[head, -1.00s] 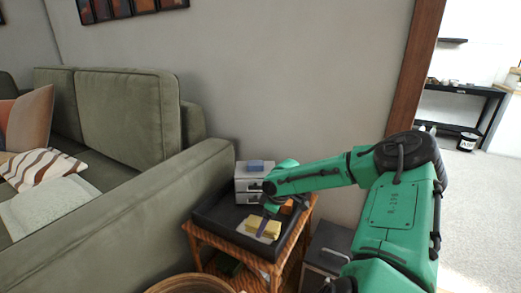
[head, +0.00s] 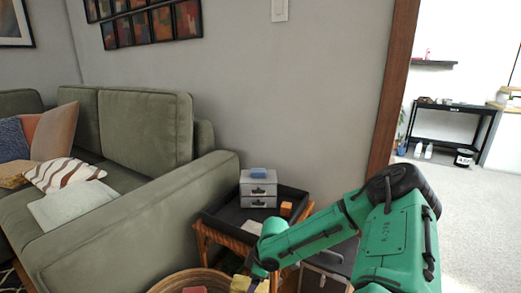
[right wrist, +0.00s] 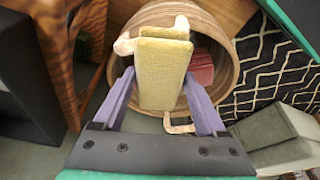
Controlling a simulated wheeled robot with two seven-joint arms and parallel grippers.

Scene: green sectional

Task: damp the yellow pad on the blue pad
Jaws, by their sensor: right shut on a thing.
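The yellow pad (right wrist: 162,78) is between the purple fingers of my right gripper (right wrist: 160,92), which is shut on it. In the head view, yellow (head: 240,284) shows at the bottom edge beside my right gripper, partly cut off. The pad is over the round woven basket (right wrist: 228,40), off the tray. The blue pad (head: 259,173) lies on top of a small grey drawer box (head: 258,190) on the black tray (head: 220,219). My left gripper is out of view.
A red thing (right wrist: 201,67) lies in the basket; a pale, bone-like thing (right wrist: 124,45) shows behind the pad. The green sofa (head: 130,220) stands left, the wall behind.

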